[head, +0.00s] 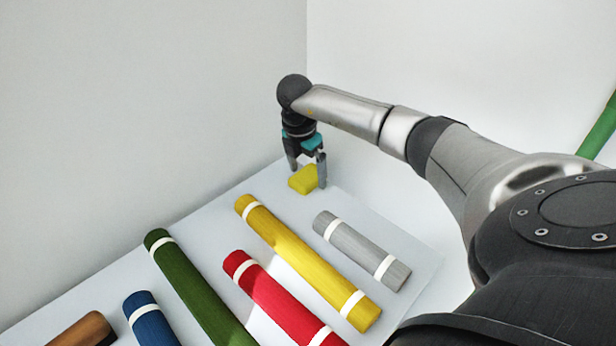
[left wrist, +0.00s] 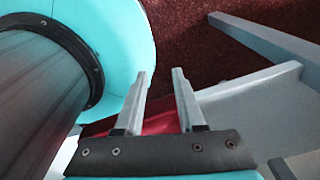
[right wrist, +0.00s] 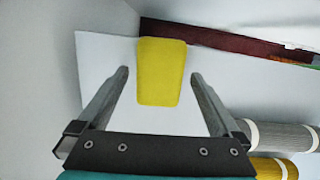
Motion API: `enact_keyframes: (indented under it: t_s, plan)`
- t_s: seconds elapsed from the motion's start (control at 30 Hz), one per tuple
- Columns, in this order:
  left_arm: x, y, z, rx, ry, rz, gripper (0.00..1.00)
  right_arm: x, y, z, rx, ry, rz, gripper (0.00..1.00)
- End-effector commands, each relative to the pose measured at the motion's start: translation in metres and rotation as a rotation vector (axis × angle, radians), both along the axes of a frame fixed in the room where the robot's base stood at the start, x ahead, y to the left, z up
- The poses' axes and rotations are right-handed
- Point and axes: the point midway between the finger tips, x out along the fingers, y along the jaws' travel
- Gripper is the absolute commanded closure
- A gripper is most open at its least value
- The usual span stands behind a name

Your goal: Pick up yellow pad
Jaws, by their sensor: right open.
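The yellow pad (head: 302,180) lies on the pale counter (head: 215,213) near its far corner. My right gripper (head: 308,177) points down at the pad, with one finger on either side of it in the head view. In the right wrist view the jaws (right wrist: 159,73) are open and empty. There the yellow pad (right wrist: 161,70) shows whole between and beyond the fingertips, with gaps on both sides. My left gripper (left wrist: 162,71) shows only in the left wrist view. Its fingers are apart with nothing between them.
Several banded rolls lie on the counter: a yellow roll (head: 305,260), a grey roll (head: 361,250), a red roll (head: 280,297), a green roll (head: 195,285), a blue roll (head: 150,318) and a brown roll (head: 85,330). Walls stand behind the counter. The surface around the pad is clear.

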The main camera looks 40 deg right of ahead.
Motion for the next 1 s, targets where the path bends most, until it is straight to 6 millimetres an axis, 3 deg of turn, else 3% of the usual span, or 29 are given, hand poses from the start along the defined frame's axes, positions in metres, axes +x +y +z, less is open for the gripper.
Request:
enact_keyframes:
  t_s: [0.3, 1.0]
  plan:
    - [0.0009, -0.0001, -0.0010, 0.000, -0.002, 0.000, 0.62, 0.0001, -0.0010, -0.0061, -0.001, 0.000, 0.000, 0.01]
    - [0.0001, -0.0002, -0.0012, 0.000, 0.000, 0.000, 0.62, 0.0002, -0.0012, -0.0056, -0.001, 0.000, 0.000, 0.79]
